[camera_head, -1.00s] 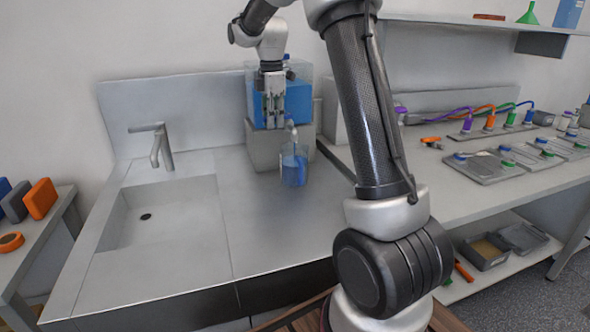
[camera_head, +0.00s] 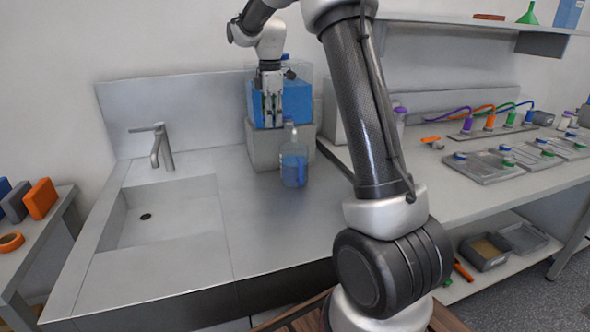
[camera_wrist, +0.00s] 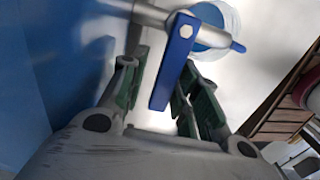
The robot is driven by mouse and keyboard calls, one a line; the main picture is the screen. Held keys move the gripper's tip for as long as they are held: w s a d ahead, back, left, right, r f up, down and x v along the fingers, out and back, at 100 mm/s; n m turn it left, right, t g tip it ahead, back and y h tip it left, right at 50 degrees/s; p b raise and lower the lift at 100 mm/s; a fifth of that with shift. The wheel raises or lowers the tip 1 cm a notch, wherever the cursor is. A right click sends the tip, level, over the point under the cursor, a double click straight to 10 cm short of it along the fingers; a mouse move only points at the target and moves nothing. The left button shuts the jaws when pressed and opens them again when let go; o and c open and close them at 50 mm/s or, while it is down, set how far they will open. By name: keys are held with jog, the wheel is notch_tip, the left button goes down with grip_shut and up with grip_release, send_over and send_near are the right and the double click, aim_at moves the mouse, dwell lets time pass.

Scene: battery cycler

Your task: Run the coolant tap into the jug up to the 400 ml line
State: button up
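The clear jug (camera_head: 294,170) stands on the steel counter below the coolant tank (camera_head: 295,102), with blue liquid in its lower part. Its graduations are too small to read. The coolant tap (camera_head: 291,132) sticks out at the tank's front above the jug. In the wrist view the tap's metal pipe (camera_wrist: 150,13) carries a blue lever (camera_wrist: 172,62), and part of the jug (camera_wrist: 232,20) shows behind it. My gripper (camera_head: 270,122) is in front of the tank. Its green-padded fingers (camera_wrist: 162,108) are apart, either side of the lever; contact is unclear. No stream can be made out.
A sink (camera_head: 165,212) with a faucet (camera_head: 161,148) lies to the left. The counter (camera_head: 265,230) in front of the jug is clear. To the right, a bench (camera_head: 455,205) holds battery trays (camera_head: 490,166) and coloured cables. My arm crosses in front of the bench.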

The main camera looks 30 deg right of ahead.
jog(key=r, duration=0.8)
jog(key=shift+w, duration=0.2)
jog(key=s+r+m+t, duration=0.1)
jog(key=s+r+m, duration=0.35)
jog(key=s, duration=0.75)
jog(key=s+f+m+t, duration=0.1)
jog(key=s+f+m, duration=0.2)
jog(key=s, duration=0.5)
jog(key=s+a+f+m+t, duration=0.1)
jog(key=s+f+m, duration=0.2)
jog(key=s, duration=0.5)
jog(key=s+a+f+m+t, duration=0.1)
jog(key=s+f+m, duration=0.2)
jog(key=s+m, duration=0.2)
jog(key=s, duration=0.3)
jog(key=shift+s, duration=0.1)
